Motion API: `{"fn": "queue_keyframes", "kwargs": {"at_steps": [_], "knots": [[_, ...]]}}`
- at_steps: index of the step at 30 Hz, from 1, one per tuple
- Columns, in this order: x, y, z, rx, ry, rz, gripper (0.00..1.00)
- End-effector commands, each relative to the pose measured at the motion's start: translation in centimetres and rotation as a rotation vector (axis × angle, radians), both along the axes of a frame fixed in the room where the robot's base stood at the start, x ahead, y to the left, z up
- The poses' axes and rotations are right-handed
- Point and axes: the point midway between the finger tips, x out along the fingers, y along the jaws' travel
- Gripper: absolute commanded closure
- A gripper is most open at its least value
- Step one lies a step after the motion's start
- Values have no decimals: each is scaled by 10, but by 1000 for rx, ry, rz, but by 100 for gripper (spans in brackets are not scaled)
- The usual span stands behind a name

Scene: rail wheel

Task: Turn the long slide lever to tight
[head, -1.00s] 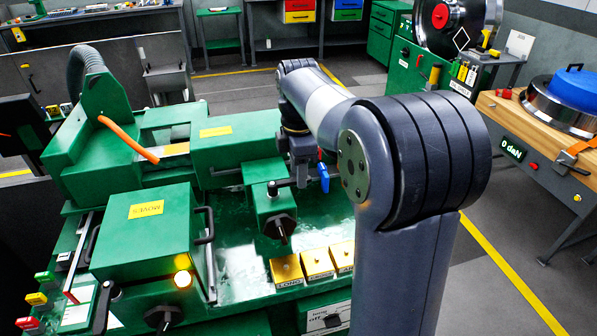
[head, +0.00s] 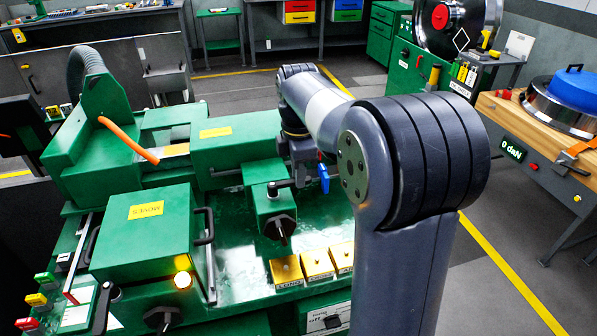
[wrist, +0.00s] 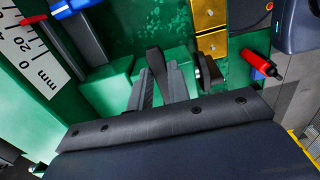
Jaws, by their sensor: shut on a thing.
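A black lever (head: 281,185) sits on top of the green slide block (head: 273,207) in the head view, its end towards my gripper. My gripper (head: 302,176) is low beside the block, partly hidden by my own wrist. In the wrist view, my gripper (wrist: 162,82) is shut on a dark flat bar (wrist: 155,60), which I take to be the lever. The bar stands between the fingers. I cannot read any tight mark for the lever.
A green box labelled MOVES (head: 146,210) with a handle stands to the left. Yellow labelled blocks (head: 317,263) lie in front of the slide. A blue handle (head: 323,177) hangs close beside my gripper. A white mm scale (wrist: 27,47) shows in the wrist view.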

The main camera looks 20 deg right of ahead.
Motion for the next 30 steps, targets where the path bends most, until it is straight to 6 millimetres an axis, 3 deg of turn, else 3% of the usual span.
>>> {"fn": "queue_keyframes", "kwargs": {"at_steps": [16,30], "knots": [[-5,0,1,0,2,-78,100],[-28,7,2,0,1,-468,100]]}}
